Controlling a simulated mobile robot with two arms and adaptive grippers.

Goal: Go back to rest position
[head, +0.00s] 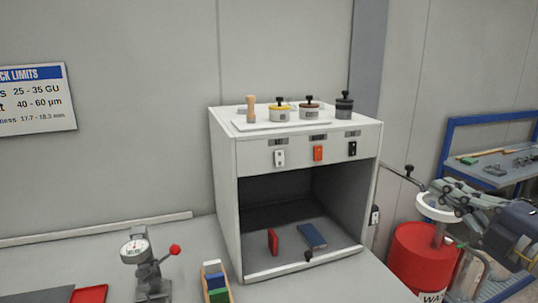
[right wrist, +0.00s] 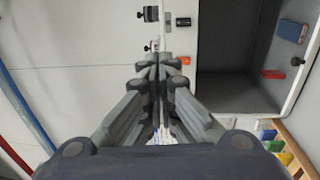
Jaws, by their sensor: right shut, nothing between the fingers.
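My right gripper (head: 440,188) is at the right of the head view, to the right of the white cabinet and above the red bin. In the right wrist view its fingers (right wrist: 156,60) are together with nothing between them. The white cabinet (head: 226,190) stands open at the front on the table; its opening also shows at the right of the wrist view (right wrist: 240,60). My left gripper is in neither view.
A red bin (head: 420,258) stands below my right gripper. A blue-framed rack (head: 450,140) is behind it. A dial gauge (head: 136,250) and a wooden holder with coloured pieces (head: 215,280) are on the table (head: 60,250).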

